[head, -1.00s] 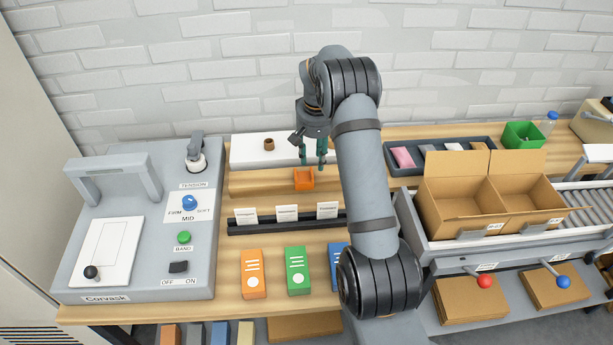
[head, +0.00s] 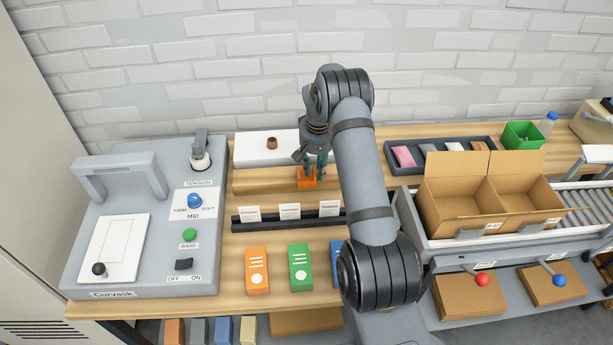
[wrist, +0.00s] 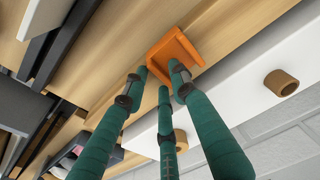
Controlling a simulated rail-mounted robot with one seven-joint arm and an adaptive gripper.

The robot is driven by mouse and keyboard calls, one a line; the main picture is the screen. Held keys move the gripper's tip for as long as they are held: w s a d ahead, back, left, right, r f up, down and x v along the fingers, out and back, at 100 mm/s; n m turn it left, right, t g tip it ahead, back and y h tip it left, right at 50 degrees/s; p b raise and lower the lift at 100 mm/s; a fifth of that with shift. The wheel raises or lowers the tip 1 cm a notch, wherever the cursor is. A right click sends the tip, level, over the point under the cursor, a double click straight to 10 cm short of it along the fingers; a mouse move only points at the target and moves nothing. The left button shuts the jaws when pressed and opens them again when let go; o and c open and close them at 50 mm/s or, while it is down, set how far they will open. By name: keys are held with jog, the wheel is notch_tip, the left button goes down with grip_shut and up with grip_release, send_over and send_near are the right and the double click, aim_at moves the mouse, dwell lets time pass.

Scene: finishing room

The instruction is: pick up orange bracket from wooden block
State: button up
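The orange bracket (head: 306,181) sits on the long wooden block (head: 258,183) at the back of the bench, below my gripper. My gripper (head: 315,172) has green fingers that come down right at the bracket and partly overlap it in the head view. In the wrist view the bracket (wrist: 170,50) shows just beyond the fingertips (wrist: 161,76). The fingers are spread apart, with nothing held between them. Whether a fingertip touches the bracket I cannot tell.
A white slab (head: 253,150) with a small brown ring (head: 272,143) lies behind the block. A dark rail with label cards (head: 290,211) runs in front. A grey machine (head: 150,230) stands left, and open cardboard boxes (head: 450,205) stand right.

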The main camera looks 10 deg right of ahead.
grip_shut()
jog(key=shift+r, duration=0.1)
dwell(0.3)
